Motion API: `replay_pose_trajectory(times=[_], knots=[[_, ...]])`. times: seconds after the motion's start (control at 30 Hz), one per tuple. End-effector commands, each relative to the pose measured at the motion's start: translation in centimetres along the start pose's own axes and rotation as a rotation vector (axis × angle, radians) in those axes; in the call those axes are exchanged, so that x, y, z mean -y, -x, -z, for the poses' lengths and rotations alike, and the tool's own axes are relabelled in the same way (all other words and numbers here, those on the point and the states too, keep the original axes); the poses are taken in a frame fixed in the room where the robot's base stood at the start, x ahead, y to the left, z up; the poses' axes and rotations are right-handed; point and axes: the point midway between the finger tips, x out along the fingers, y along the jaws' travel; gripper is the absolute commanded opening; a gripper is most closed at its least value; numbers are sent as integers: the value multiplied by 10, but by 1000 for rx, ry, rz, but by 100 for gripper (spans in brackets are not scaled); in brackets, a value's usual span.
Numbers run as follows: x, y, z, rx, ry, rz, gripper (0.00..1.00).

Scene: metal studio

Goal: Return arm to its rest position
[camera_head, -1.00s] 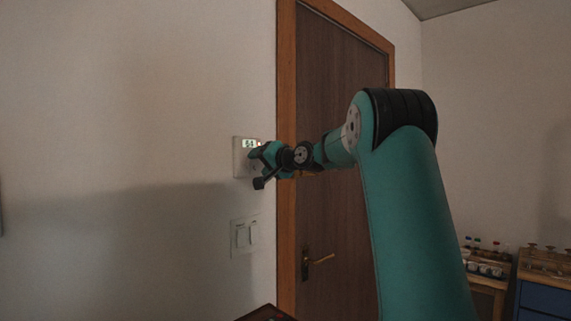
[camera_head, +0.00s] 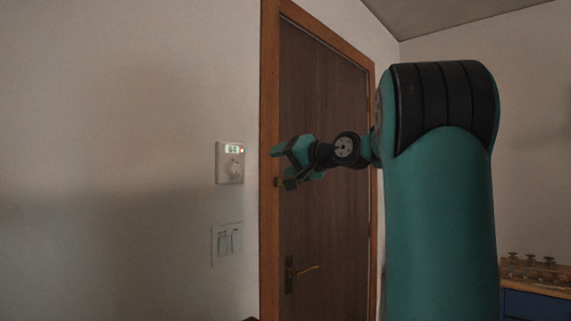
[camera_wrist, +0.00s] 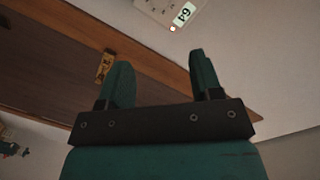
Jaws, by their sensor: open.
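My gripper (camera_head: 281,168) is in front of the door frame, to the right of the thermostat and apart from it. In the wrist view my gripper (camera_wrist: 160,82) shows two teal fingers spread apart with nothing between them. The thermostat (camera_head: 229,163) is a pale wall box with a lit display and a round knob. It also shows upside down at the top of the wrist view (camera_wrist: 160,8), its display reading 64. My teal arm with black joint covers fills the right middle of the head view.
A brown door (camera_head: 322,120) with an orange-brown frame (camera_head: 270,100) and a brass handle (camera_head: 306,270) stands behind my arm. A light switch plate (camera_head: 227,243) is below the thermostat. A blue cabinet (camera_head: 535,304) with small items on top is at the lower right.

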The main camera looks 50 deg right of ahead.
Motion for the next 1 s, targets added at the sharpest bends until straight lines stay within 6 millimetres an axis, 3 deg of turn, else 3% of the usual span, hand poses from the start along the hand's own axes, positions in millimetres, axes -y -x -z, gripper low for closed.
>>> replay_pose_trajectory(times=[0.43,0.57,0.67,0.8,0.9,1.0], knots=[[0,-1,-2,4,1,1,59],[8,-14,-27,65,13,1,59],[22,-30,-76,182,46,1,59],[47,-42,-172,412,131,5,59],[62,-35,-242,587,211,14,59],[74,-14,-310,765,306,33,59]])
